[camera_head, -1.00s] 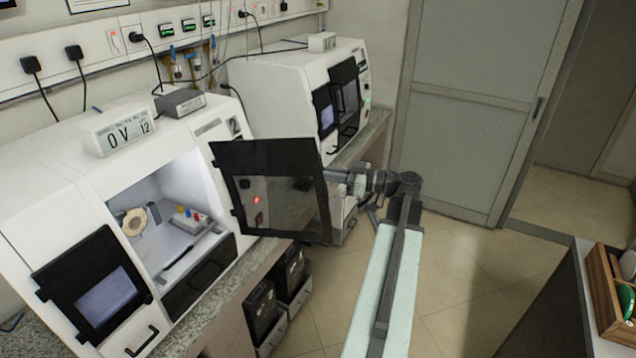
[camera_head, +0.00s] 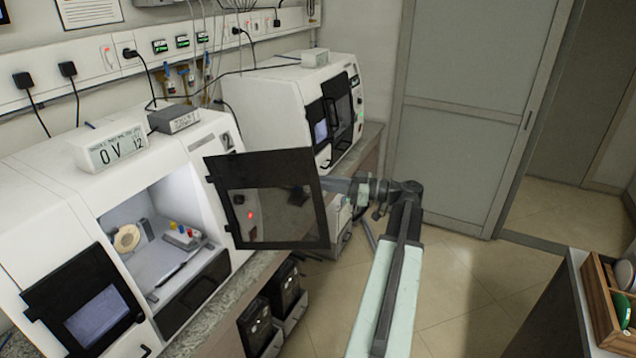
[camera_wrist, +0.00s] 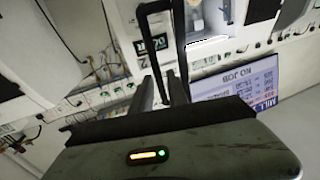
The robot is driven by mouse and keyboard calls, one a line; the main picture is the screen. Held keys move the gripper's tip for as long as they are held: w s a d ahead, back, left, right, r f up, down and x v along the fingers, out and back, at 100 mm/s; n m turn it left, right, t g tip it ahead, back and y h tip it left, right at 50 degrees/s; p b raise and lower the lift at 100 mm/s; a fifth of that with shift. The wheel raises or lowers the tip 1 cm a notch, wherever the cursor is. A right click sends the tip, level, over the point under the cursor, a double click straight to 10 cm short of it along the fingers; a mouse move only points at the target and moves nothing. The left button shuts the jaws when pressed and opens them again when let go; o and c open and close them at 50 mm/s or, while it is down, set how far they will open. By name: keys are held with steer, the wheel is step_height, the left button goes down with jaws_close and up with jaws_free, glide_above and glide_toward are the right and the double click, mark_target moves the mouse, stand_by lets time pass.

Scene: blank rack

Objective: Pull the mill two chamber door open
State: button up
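The mill two machine (camera_head: 60,192) is the near white one at the left, with its lit chamber (camera_head: 160,240) showing. Its dark see-through chamber door (camera_head: 262,222) stands swung well out from the front, with its near edge by the right side of the opening. My arm reaches to the far side of this door in the head view, where the panel mostly hides my gripper. In the wrist view, my gripper's two dark fingers (camera_wrist: 162,92) are close together beside a black loop-shaped handle (camera_wrist: 156,8). Whether they clamp its bar is not clear.
A second white mill (camera_head: 290,108) stands beyond the door. Black bins (camera_head: 284,288) sit under the counter. A grey sliding door (camera_head: 455,105) is at the back. A counter with a wooden tray (camera_head: 598,298) is at the right; tiled floor lies between.

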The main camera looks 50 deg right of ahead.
steer(key=v, duration=0.5)
steer(key=shift+s, duration=0.2)
